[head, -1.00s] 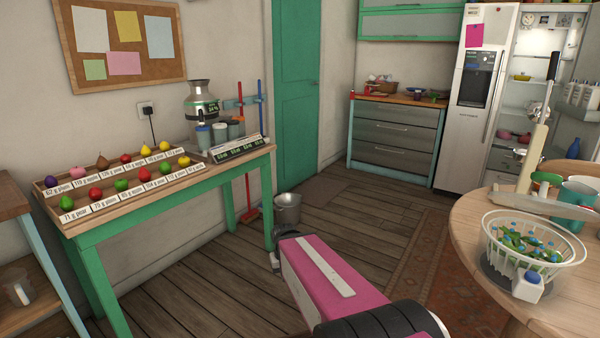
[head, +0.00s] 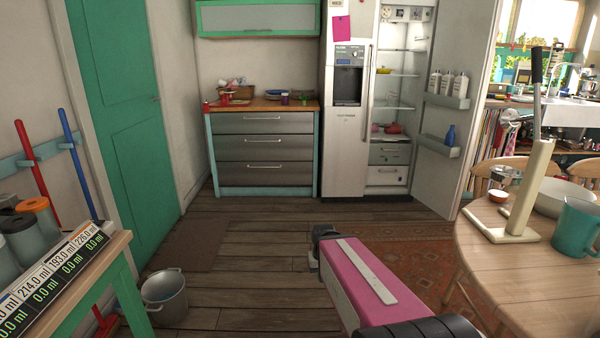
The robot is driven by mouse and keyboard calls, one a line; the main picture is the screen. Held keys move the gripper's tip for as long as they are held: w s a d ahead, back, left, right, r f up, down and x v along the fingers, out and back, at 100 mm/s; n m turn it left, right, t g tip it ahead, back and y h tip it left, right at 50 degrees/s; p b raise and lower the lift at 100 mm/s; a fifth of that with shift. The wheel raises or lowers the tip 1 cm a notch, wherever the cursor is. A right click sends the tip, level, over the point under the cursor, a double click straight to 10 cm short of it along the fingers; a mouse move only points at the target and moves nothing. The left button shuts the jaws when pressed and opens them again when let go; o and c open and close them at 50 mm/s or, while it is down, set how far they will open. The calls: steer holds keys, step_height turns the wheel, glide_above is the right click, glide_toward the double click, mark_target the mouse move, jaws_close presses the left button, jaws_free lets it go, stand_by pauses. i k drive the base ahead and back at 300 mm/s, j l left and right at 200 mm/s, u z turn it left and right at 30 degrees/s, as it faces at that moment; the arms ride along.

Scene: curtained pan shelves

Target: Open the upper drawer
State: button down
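A grey wooden drawer cabinet with a light blue frame stands against the back wall in the head view. Its upper drawer (head: 262,123) is shut, with a pale bar handle (head: 262,117). The middle drawer (head: 263,149) and the lower drawer (head: 263,174) below it are shut too. The open fridge also has an upper drawer (head: 389,154) and a lower drawer (head: 386,176) inside, both looking shut. My gripper (head: 322,236) is a small dark shape at the end of my pink arm, over the floor, well short of the cabinet and fridge. Its fingers are too unclear to read.
The fridge door (head: 437,140) stands open to the right. A round table (head: 500,262) with a teal mug (head: 577,228) is at the right. A metal bucket (head: 165,297) and a green table (head: 90,300) are at the left. The wooden floor (head: 255,235) before the cabinet is clear.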

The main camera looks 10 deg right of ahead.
mark_target(396, 152)
steer(key=i+j+z, duration=0.1)
steer(key=i+z, duration=0.3)
steer(key=i, duration=1.3)
steer(key=i+l+z, duration=0.15)
steer(key=i+l, duration=0.3)
steer(key=i+l+z, duration=0.15)
steer(key=i+l, duration=0.3)
steer(key=i+l+z, duration=0.15)
steer(key=i, duration=0.15)
steer(key=i+l+z, duration=0.15)
steer(key=i, duration=0.15)
steer(key=i+j+z, duration=0.25)
steer(key=i+z, duration=0.15)
